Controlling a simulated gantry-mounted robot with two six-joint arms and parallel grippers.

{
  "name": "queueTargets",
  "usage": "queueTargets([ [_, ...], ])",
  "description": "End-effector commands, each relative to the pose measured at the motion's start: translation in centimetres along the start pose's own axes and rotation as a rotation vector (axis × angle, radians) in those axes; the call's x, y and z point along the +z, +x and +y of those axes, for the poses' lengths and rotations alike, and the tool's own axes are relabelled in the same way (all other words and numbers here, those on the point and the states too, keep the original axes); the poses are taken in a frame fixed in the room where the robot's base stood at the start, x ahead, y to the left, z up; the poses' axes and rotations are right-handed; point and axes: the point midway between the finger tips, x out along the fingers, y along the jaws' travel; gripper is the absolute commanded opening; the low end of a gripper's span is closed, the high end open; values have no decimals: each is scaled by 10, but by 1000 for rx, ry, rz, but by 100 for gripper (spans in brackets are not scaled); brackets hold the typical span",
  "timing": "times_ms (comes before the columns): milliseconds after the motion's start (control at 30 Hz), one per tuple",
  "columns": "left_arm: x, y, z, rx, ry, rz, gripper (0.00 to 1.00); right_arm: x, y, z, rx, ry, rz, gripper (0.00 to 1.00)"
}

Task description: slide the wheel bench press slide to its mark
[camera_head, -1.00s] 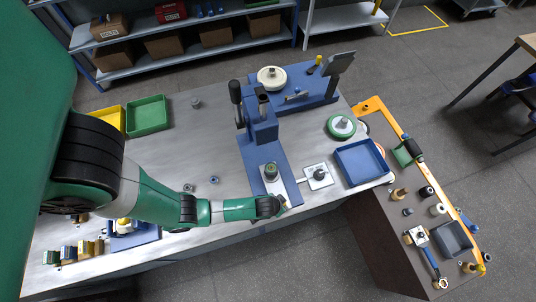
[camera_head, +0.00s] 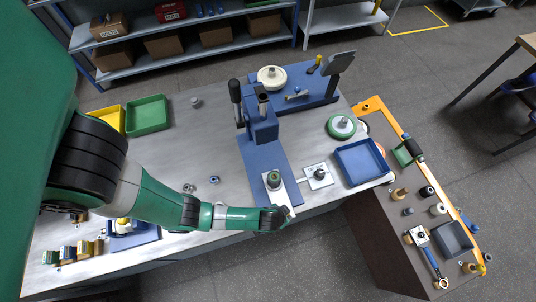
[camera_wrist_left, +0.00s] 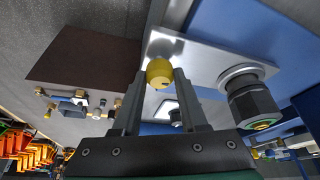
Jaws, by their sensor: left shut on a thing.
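The wheel bench press (camera_head: 262,128) is blue, with a black lever, and stands on the metal bench. Its slide (camera_head: 283,192) is a pale metal plate on the blue press base, with a dark round fitting (camera_head: 273,178) standing on it. The slide's front end reaches past the base at the bench's front edge. My left gripper (camera_head: 288,211) is shut on the yellow knob at that end. In the left wrist view the knob (camera_wrist_left: 159,72) sits between the fingertips, and the plate (camera_wrist_left: 200,62) and fitting (camera_wrist_left: 248,98) lie beyond. I cannot make out the mark. My right gripper is out of view.
A square plate with a black knob (camera_head: 318,175) lies just right of the slide, and a blue tray (camera_head: 361,163) further right. Small metal parts (camera_head: 214,180) lie left of the press. A brown side table (camera_head: 385,228) stands at the right. The bench's left middle is mostly clear.

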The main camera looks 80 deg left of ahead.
Motion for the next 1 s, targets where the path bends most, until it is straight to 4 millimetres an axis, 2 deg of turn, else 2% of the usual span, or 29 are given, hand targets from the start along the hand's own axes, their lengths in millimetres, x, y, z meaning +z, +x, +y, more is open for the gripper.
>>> queueTargets([
  [500,7,-3,17,1,0,-1,0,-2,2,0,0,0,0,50],
  [533,7,-2,17,1,-1,-1,48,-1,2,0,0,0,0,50],
  [700,7,-2,17,0,-1,-1,77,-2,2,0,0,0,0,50],
  [1000,6,-4,17,0,0,0,77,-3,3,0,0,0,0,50],
])
